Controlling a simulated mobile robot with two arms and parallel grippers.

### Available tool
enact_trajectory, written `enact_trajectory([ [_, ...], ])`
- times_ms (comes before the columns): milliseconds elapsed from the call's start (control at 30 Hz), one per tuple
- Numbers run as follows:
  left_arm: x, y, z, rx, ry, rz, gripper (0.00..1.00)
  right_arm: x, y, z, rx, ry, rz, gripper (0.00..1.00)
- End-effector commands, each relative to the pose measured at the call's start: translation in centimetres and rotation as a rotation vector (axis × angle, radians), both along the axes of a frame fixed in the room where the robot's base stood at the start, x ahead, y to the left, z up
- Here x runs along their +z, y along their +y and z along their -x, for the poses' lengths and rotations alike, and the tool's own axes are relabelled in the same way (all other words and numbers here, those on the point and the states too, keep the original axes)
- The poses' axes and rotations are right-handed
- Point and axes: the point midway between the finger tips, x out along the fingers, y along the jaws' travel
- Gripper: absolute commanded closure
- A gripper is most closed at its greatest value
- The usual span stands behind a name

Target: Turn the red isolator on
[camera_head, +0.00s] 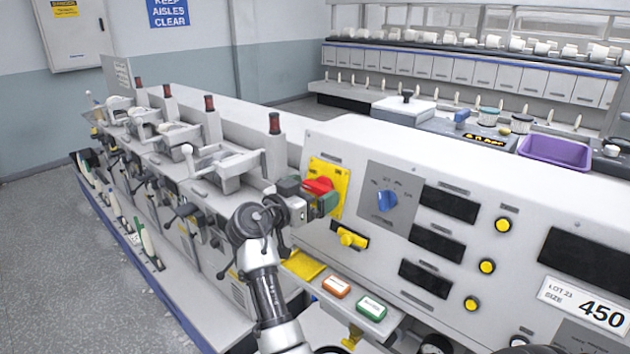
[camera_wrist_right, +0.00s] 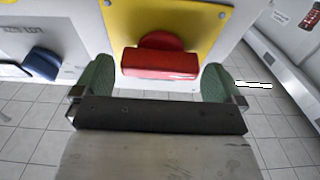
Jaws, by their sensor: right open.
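The red isolator (camera_head: 318,186) is a red rotary handle on a yellow plate (camera_head: 341,187) at the left end of the sloped control panel. In the right wrist view the red handle (camera_wrist_right: 160,62) lies across the picture, in front of the yellow plate (camera_wrist_right: 180,18). My right gripper (camera_head: 325,203) is at the isolator. In the wrist view its green-padded fingers (camera_wrist_right: 158,84) are open, one on each side of the handle, with a gap on both sides. The handle's grip is partly hidden by my gripper in the head view. My left gripper is not in view.
A blue rotary switch (camera_head: 387,201) sits right of the isolator, and a yellow knob (camera_head: 351,238) below it. Orange (camera_head: 336,286) and green (camera_head: 371,307) buttons are lower down. Spindle units (camera_head: 225,165) stand close on the left. A purple tray (camera_head: 554,153) is behind the panel.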

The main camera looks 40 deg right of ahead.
Motion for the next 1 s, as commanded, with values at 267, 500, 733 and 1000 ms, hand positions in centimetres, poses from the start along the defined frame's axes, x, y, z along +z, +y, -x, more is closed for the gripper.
enact_trajectory([
  [267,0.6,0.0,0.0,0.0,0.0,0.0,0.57,-0.1,-1.3,-0.1,0.0,0.001,-0.001,0.0],
  [500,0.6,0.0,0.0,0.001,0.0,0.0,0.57,-0.1,-1.3,-0.1,0.001,0.001,-0.001,0.11],
  [733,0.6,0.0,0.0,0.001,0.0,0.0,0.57,-0.1,-1.2,-0.1,0.001,0.001,-0.001,0.39],
  [1000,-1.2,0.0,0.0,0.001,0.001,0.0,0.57,-0.5,-1.2,-0.1,-0.007,-0.035,-0.004,0.39],
])
